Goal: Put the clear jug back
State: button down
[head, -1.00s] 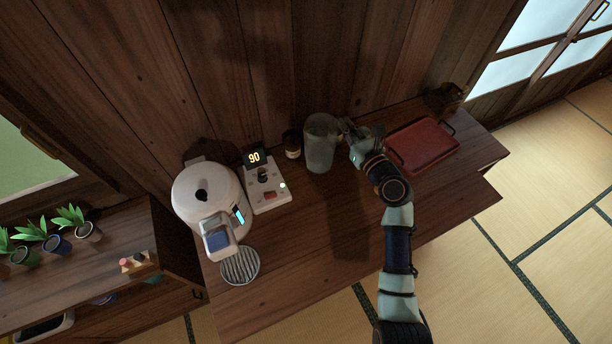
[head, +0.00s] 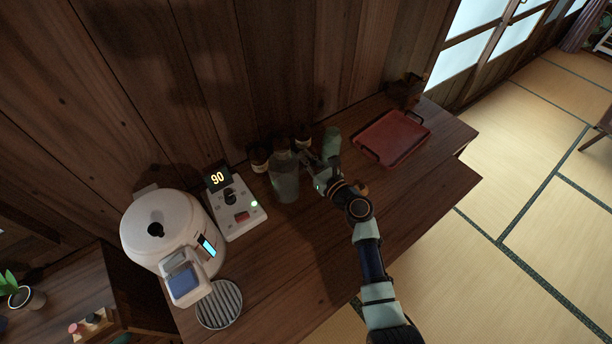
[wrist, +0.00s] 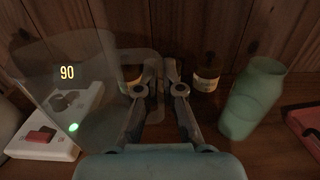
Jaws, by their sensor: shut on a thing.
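The clear jug (head: 284,180) is upright in the head view, over the counter by the back wall, just right of the white control box. My gripper (head: 312,164) is at the jug's right side, shut on its handle. In the wrist view the see-through jug (wrist: 75,90) fills the left side, and its handle runs between the fingers of my gripper (wrist: 160,78). I cannot tell whether the jug's base touches the counter.
A pale green bottle (head: 332,141) stands right of my gripper. Dark jars (head: 260,158) stand behind the jug. The white control box (head: 236,212) reads 90, beside a white dispenser (head: 165,230). A red tray (head: 393,138) lies to the right.

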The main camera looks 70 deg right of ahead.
jog(key=shift+f+b, duration=1.3)
jog(key=shift+f, duration=1)
jog(key=shift+f, duration=0.2)
jog(key=c, duration=1.3)
grip_release()
